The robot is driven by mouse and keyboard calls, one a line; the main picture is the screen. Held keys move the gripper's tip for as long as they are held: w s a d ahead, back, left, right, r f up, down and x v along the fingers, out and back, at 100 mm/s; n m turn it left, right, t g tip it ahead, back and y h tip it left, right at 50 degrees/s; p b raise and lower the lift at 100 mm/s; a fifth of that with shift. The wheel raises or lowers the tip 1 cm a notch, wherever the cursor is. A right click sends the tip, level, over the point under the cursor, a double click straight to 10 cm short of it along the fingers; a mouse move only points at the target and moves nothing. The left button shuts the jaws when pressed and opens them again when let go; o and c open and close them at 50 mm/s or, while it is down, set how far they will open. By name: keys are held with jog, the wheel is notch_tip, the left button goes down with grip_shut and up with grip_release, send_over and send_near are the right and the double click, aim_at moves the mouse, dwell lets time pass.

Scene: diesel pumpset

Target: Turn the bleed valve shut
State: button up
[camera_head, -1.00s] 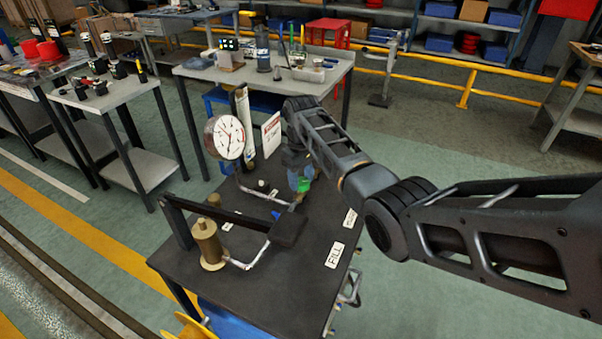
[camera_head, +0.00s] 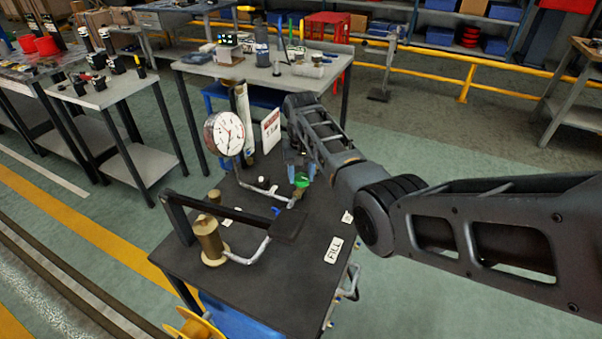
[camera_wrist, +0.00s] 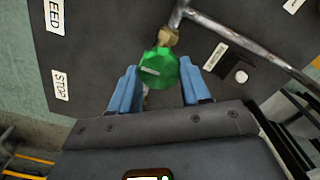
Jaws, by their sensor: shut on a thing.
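The bleed valve has a green faceted knob (camera_wrist: 160,68) with a pale bar mark on top. It sits at the end of a brass fitting (camera_wrist: 168,37) on a metal pipe. In the wrist view the blue fingers of my gripper (camera_wrist: 160,88) stand on either side of the knob, shut on its near part. In the head view the green knob (camera_head: 302,180) shows just below my gripper (camera_head: 298,168), and my wrist partly hides it. The black pumpset top (camera_head: 262,290) lies beneath.
A pressure gauge (camera_head: 224,133) and a white sign (camera_head: 271,130) stand behind the valve to the left. A brass cylinder (camera_head: 209,240) and a black lever (camera_head: 235,212) are at the front left. FILL (camera_head: 334,249) and STOP (camera_wrist: 60,86) labels lie on the top.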

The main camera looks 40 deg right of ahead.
aim_at(301, 176)
dwell(0.3)
jog(key=o, duration=1.1)
jog(key=shift+c, duration=0.2)
notch_tip(301, 176, up, 7)
jog(key=shift+r+b, duration=0.15)
jog(key=shift+b, duration=0.3)
jog(key=shift+r, duration=0.3)
